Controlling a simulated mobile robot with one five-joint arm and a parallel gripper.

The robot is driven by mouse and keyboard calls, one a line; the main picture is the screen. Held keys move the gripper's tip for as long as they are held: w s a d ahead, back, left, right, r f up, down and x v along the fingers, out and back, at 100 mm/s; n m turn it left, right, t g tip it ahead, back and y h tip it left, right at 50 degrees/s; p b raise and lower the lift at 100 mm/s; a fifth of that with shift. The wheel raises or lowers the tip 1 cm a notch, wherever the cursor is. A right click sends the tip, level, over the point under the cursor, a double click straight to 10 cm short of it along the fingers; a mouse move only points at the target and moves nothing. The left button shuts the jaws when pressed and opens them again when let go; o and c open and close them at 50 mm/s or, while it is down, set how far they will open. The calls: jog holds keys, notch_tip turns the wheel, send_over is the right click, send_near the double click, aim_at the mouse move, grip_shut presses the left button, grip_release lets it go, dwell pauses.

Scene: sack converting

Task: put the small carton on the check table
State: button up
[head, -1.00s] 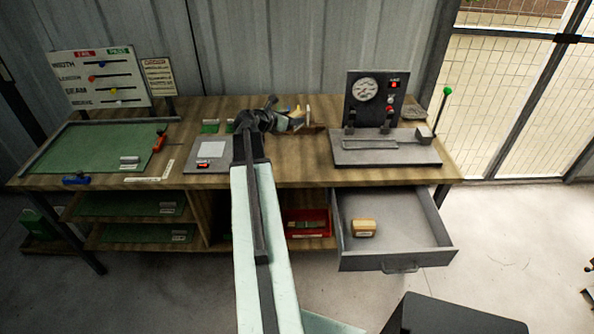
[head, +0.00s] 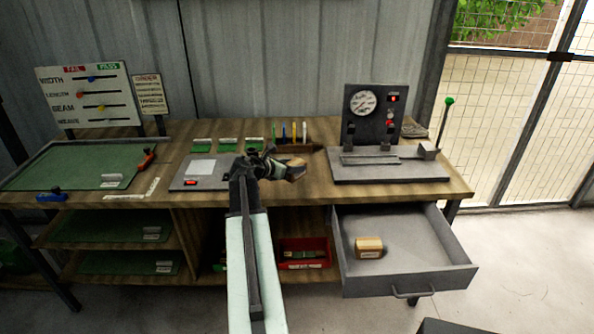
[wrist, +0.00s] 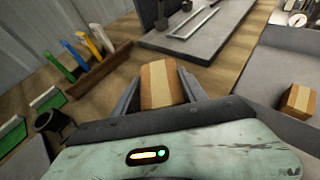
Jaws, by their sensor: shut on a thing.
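My gripper (head: 288,172) is over the front middle of the wooden bench top (head: 290,205). It is shut on a small tan carton with a pale stripe (wrist: 158,85), which sits between the two fingers in the wrist view. The held carton also shows at the gripper's tip in the head view (head: 297,172). I cannot tell how high it is above the wood. A similar tan carton (head: 368,246) lies in the open grey drawer (head: 420,281), and it also shows at the right of the wrist view (wrist: 297,101). No table is visibly labelled as the check table.
A grey gauge stand (head: 371,122) on its plate stands right of my gripper. Behind the gripper is a wooden rack with coloured pens (head: 293,148). A grey pad (head: 186,180) and a green mat (head: 60,172) lie to the left. The drawer juts out at the right front.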

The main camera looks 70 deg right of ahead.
aim_at(297, 159)
jog(key=d, duration=0.5)
jog(key=shift+w+d+f, duration=0.1)
jog(key=shift+d+f, duration=0.2)
jog(key=f+b, duration=0.2)
jog(key=d+f+b, duration=0.1)
jog(key=f+b, duration=0.1)
jog(key=shift+r, duration=0.2)
jog(key=shift+f, duration=0.2)
jog(key=o, duration=1.4)
jog(key=shift+r, duration=0.1)
jog(key=shift+r, duration=0.1)
